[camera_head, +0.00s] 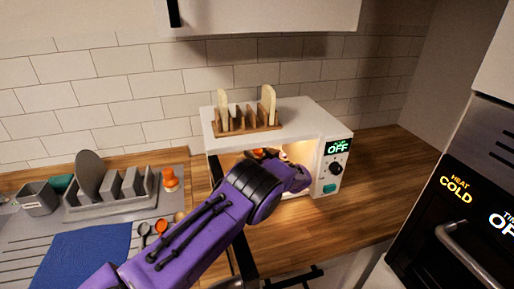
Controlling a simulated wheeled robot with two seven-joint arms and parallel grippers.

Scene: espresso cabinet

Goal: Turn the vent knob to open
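No knob marked as a vent shows in the head view. A round black knob (336,168) sits on the control panel of the white microwave (309,117), under a green display (338,147) reading OFF. My purple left arm (200,225) comes in from the lower left and ends in front of the microwave's lit opening, left of its panel. My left gripper's fingers are hidden, so their state does not show. My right gripper is not in view.
The microwave door (243,255) stands open, partly behind my arm. A toast rack (248,123) stands on the microwave. A dish rack (113,196) and blue cloth (90,250) are at left. An oven (475,190) reads HEAT COLD at right. The wooden counter (378,175) has free room.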

